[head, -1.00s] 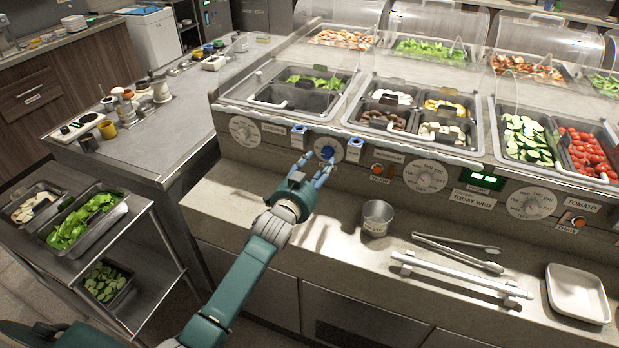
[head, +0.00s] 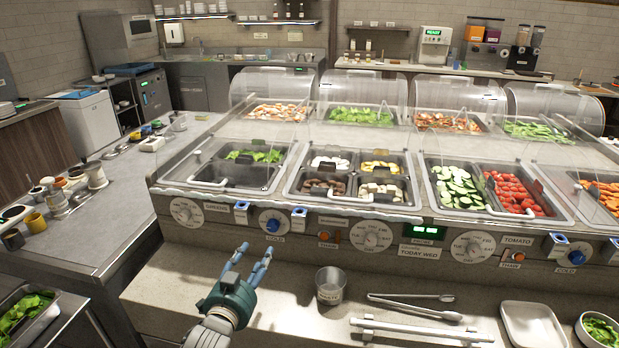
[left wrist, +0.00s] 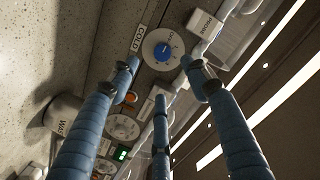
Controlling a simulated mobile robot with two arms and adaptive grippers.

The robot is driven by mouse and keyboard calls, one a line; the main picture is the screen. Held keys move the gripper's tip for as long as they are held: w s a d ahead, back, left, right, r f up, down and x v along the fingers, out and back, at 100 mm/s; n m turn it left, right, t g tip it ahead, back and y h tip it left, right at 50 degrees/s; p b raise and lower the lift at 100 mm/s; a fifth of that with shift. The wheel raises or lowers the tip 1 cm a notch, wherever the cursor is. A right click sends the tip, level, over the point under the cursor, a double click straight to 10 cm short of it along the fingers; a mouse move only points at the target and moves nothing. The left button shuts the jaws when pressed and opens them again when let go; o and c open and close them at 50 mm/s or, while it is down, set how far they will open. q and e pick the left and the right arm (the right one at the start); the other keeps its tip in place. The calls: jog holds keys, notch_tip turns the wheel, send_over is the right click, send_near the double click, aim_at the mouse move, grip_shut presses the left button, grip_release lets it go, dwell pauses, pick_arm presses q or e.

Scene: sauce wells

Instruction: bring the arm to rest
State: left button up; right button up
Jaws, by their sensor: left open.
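My left gripper (head: 252,263) is open and empty in the head view, with its blue fingers pointing up toward the counter's front panel. It is in front of and below the blue COLD knob (head: 272,225), apart from it in the head view. In the left wrist view the spread blue fingers (left wrist: 158,90) reach toward the panel, and the blue knob (left wrist: 162,51) shows beyond the fingertips. Nothing is between the fingers. My right gripper is not in view.
A metal cup (head: 331,285) stands on the ledge right of my gripper. Tongs (head: 415,302), a white rail (head: 420,329) and an empty tray (head: 533,326) lie further right. The food wells (head: 350,203) are above the panel.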

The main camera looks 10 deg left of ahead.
pick_arm(q)
jog(key=s+d+f+n+g, duration=0.1)
jog(key=s+f+g, duration=0.2)
jog(key=s+f, duration=0.35)
jog(key=s+f+n+g, duration=0.2)
jog(key=s+f+g, duration=0.15)
jog(key=s, duration=0.55)
jog(key=s+d+f+n+g, duration=0.1)
jog(key=s+f+g, duration=0.15)
jog(key=s, duration=0.95)
jog(key=s+d+f+n+g, duration=0.1)
jog(key=s+g, duration=0.3)
jog(key=s, duration=0.7)
notch_tip(320, 180, down, 26)
jog(key=s+g, duration=0.2)
jog(key=s+a+f, duration=0.3)
jog(key=s+f, duration=1.4)
jog(key=shift+m+g+y, duration=0.3)
jog(key=shift+g, duration=0.1)
